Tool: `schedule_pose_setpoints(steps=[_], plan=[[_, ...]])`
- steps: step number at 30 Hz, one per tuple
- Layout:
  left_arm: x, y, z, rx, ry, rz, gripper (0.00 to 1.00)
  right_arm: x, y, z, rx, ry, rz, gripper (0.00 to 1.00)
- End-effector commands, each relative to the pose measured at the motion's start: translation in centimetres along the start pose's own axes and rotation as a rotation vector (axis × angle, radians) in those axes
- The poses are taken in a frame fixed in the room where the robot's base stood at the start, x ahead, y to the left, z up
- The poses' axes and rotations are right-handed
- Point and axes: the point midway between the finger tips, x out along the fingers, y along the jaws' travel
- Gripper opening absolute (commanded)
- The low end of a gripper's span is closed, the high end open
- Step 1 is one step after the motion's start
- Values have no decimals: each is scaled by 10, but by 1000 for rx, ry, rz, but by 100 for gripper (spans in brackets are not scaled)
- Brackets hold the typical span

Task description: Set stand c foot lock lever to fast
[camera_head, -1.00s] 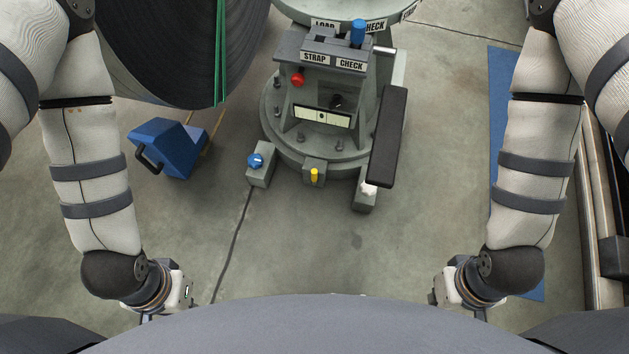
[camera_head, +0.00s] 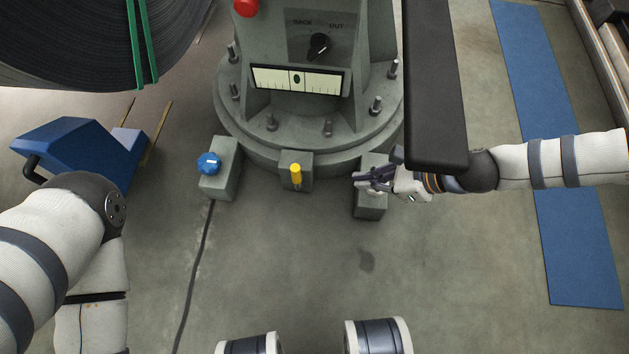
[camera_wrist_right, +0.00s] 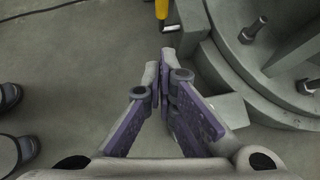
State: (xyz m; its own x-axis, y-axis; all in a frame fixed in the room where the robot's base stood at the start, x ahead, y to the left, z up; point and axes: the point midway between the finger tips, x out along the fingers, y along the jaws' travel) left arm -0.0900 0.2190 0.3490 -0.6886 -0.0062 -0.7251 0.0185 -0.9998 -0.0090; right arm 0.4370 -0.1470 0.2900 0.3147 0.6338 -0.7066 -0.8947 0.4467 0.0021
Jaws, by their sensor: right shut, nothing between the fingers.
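A small yellow-handled lever (camera_head: 296,174) sits on a grey block at the front foot of the round green-grey stand (camera_head: 240,120). I take it for the foot lock lever; no marking on it is readable. The lower end of its yellow handle also shows at the top of the right wrist view (camera_wrist_right: 162,9), beyond my fingertips. My right gripper (camera_head: 360,180) is shut and empty, to the right of the lever and apart from it, over the right-hand foot block (camera_head: 370,205). Its closed fingers show in the wrist view (camera_wrist_right: 168,62). My left gripper is out of view.
A blue knob (camera_head: 208,163) stands on the left foot block. A long black padded bar (camera_head: 435,90) hangs above my right wrist. The stand's face has a dial (camera_head: 318,45) and a gauge (camera_head: 298,80). A blue wedge-shaped object (camera_head: 70,150) lies left. Floor in front is clear.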

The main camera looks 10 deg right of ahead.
Motion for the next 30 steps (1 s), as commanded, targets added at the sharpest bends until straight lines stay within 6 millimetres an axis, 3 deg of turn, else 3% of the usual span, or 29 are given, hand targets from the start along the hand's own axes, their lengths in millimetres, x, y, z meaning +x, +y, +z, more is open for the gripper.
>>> schedule_pose_setpoints(steps=[10, 24, 30], plan=[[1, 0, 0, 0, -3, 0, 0, 6, 1, 1, -3, 0, 2, 0], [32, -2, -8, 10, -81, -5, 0, 105, 4, -2, -3, 2, 6, 0], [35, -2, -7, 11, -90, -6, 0, 122, 2, 23, -7, 1, 3, 0]])
